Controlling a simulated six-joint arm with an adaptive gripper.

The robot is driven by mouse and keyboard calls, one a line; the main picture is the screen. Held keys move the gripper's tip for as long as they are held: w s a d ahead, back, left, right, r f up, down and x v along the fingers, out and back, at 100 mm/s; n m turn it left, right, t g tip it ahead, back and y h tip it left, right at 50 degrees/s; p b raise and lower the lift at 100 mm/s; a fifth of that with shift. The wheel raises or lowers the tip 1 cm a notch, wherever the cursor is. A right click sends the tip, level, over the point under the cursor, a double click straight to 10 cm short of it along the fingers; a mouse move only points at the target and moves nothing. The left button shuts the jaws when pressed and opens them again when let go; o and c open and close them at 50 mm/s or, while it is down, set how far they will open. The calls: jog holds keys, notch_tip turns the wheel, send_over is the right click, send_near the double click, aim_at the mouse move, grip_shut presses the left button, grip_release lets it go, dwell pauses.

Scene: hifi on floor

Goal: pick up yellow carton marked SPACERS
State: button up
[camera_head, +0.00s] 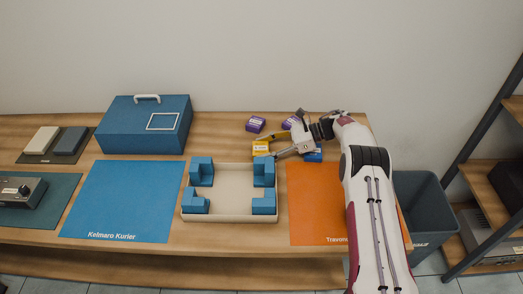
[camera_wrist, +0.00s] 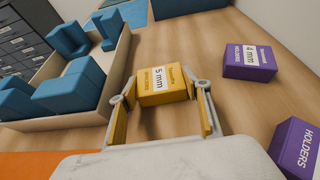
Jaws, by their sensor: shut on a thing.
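The yellow carton (camera_head: 261,149) is near the back of the table, just behind the beige tray's right corner. In the wrist view the yellow carton (camera_wrist: 165,84) carries a white label reading "5 mm" and smaller print that is hard to read. My gripper (camera_head: 268,146) reaches it from the right. In the wrist view my gripper (camera_wrist: 166,92) has one yellow-padded finger on each side of the carton and is shut on it. The carton looks upright and at or close to the tabletop; I cannot tell whether it touches the wood.
A purple "4 mm" carton (camera_wrist: 249,62) and a purple HOLDERS carton (camera_wrist: 297,148) stand nearby. A blue carton (camera_head: 313,155) is beside my gripper. The beige tray (camera_head: 230,218) with blue corner blocks lies in front. An orange mat (camera_head: 315,205) is to the right, a blue toolbox (camera_head: 145,125) left.

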aim_at(265, 148)
jog(key=shift+r, duration=0.1)
jog(key=shift+r, duration=4.9)
